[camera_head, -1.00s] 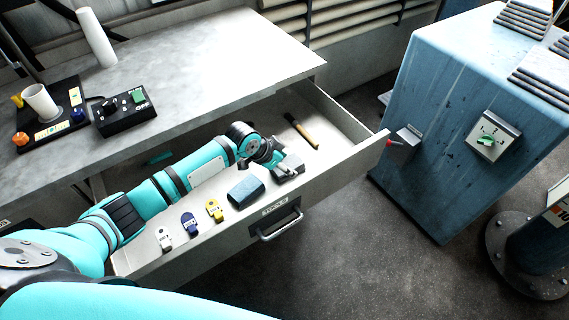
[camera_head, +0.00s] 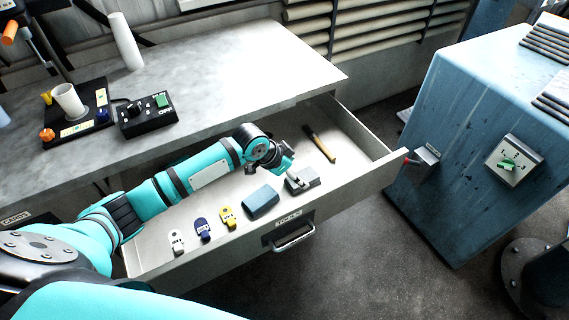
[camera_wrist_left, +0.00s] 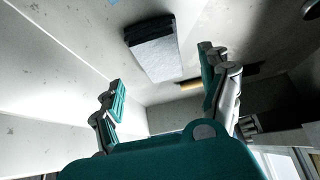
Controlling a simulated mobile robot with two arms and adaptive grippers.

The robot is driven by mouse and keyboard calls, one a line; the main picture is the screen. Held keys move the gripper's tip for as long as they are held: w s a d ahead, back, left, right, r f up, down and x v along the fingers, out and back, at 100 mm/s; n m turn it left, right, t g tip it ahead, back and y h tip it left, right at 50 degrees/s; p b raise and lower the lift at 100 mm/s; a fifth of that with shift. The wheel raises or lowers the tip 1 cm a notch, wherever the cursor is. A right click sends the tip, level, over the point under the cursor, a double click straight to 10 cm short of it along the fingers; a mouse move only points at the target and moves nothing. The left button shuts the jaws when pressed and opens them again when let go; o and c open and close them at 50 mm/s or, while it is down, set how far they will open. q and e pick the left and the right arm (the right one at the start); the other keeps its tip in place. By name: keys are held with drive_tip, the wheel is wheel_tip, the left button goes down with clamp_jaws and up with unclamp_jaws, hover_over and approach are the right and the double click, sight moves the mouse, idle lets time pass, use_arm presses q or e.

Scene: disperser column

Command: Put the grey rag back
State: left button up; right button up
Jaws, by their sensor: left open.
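The grey rag (camera_head: 304,181) is a folded grey block lying in the open drawer (camera_head: 352,178), to the right of a folded blue rag (camera_head: 261,202). My left gripper (camera_head: 293,176) is open just above the grey rag and hides part of it in the head view. In the left wrist view the grey rag (camera_wrist_left: 155,55) lies on the drawer floor beyond the two spread fingers (camera_wrist_left: 165,92), with nothing held between them. Whether a finger touches the rag cannot be told. My right gripper is not in view.
A wooden-handled brush (camera_head: 320,145) lies behind the rags. The worktop (camera_head: 230,85) overhangs the drawer's back. A blue machine (camera_head: 465,130) stands close to the right.

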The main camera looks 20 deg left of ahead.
use_arm(q)
drive_tip(key=v, duration=0.7)
drive_tip(key=shift+s+r, duration=0.2)
drive_tip(key=shift+r, duration=0.1)
drive_tip(key=shift+a, duration=0.1)
idle(0.7)
